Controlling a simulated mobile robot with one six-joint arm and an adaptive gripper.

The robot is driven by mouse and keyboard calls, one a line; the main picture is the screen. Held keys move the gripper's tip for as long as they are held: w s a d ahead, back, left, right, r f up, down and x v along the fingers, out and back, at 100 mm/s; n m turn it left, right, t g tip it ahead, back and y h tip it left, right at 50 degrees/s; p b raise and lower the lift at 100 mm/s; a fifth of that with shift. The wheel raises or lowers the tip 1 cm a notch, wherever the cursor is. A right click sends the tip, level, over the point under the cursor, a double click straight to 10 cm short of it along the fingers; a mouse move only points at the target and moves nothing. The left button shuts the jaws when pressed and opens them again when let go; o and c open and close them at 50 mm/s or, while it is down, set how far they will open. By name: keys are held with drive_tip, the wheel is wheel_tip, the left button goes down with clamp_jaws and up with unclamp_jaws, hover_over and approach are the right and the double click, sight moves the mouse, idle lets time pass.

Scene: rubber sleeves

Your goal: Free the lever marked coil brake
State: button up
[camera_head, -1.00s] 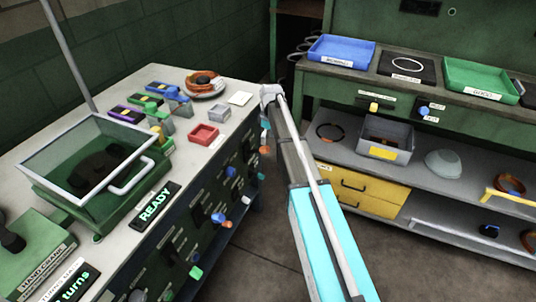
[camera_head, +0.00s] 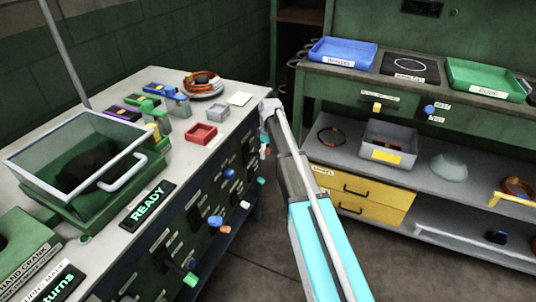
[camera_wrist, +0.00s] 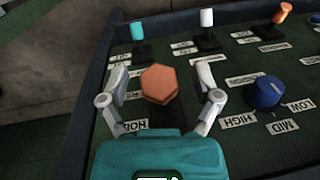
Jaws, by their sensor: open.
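In the wrist view my gripper (camera_wrist: 160,92) is open, with one finger on each side of an orange hexagonal knob (camera_wrist: 159,84). I cannot tell whether either finger touches it. Beyond it stand a teal-capped lever (camera_wrist: 137,30), a white-capped lever (camera_wrist: 207,19) and an orange-capped lever (camera_wrist: 283,12), each by a label. The labels are upside down and too small to read, so I cannot tell which control is marked coil brake. In the head view my arm reaches to the far end of the bench's front panel (camera_head: 208,195), and the fingers are mostly hidden.
A blue knob (camera_wrist: 264,93) with LOW, MID and HIGH labels sits just right of my gripper. A shelf unit (camera_head: 345,160) stands to the right.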

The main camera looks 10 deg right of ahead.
clamp_jaws()
drive_tip(key=shift+d, duration=0.2)
drive_tip(key=shift+a, duration=0.2)
drive_tip(key=shift+a+f, duration=0.1)
drive_tip(key=shift+a, duration=0.05)
